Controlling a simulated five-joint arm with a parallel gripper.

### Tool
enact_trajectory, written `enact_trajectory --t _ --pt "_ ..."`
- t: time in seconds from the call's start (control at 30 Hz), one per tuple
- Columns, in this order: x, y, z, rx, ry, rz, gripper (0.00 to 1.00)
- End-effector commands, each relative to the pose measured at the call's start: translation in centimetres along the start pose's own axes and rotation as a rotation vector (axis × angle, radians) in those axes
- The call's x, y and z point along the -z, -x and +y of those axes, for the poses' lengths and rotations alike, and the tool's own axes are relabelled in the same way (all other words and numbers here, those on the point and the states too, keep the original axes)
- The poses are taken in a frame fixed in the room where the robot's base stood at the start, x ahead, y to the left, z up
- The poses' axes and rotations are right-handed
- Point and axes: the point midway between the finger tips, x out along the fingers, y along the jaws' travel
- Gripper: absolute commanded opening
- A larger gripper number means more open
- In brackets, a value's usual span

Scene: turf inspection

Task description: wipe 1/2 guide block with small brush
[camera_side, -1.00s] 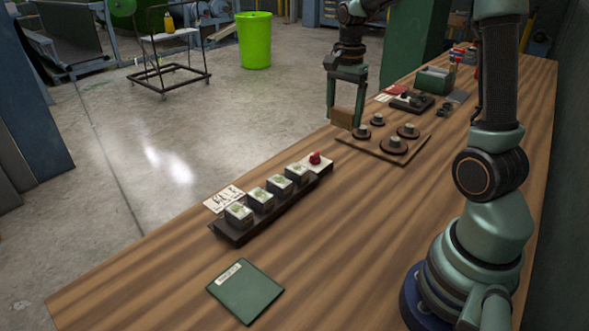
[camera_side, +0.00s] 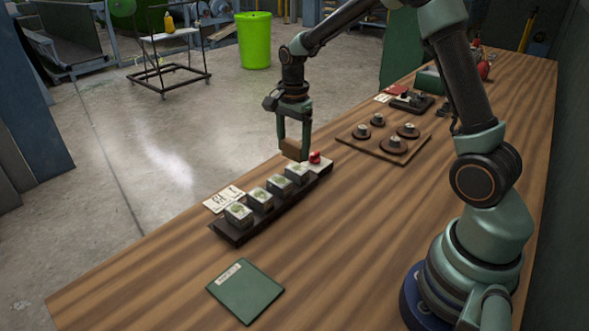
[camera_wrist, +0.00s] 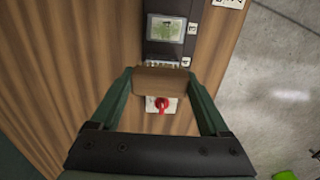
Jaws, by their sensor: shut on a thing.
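My gripper (camera_side: 294,142) is shut on the small brush (camera_side: 294,149), a brown wooden block, and holds it above the far end of the dark rack (camera_side: 232,236). In the wrist view, the brush (camera_wrist: 162,79) spans between both fingers, with pale bristles showing at its far edge. Several pale-topped blocks with green patches stand in a row on the rack. The nearest to my gripper is the end block (camera_side: 296,173), just below the brush; it also shows in the wrist view (camera_wrist: 166,29). I cannot tell which one the guide block is, nor whether the brush touches anything.
A red knob (camera_side: 315,157) on a pale plate sits at the rack's far end, close to my gripper. A wooden board (camera_side: 360,146) with several dark round pieces lies behind to the right. A green booklet (camera_side: 245,291) lies in front. A card (camera_side: 222,199) lies left of the rack.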

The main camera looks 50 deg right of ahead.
Motion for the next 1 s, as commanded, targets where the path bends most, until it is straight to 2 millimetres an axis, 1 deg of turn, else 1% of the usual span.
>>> enact_trajectory --t 0.03,0.37,0.43,0.47,0.5,0.87,1.0 --pt "0.0 -0.6 0.1 -0.002 0.0 0.0 0.35" --pt "0.0 -3.5 0.1 -0.003 0.0 -0.001 0.35" --pt "0.1 -4.7 0.1 -0.005 0.0 -0.001 0.35" --pt "0.5 -4.5 0.0 -0.001 -0.002 0.0 0.35" --pt "0.9 -4.5 0.0 -0.001 -0.002 0.0 0.27" --pt "4.2 -4.7 0.0 0.0 -0.002 0.0 0.27" --pt "2.6 -4.7 0.0 -0.001 0.003 0.0 0.27"
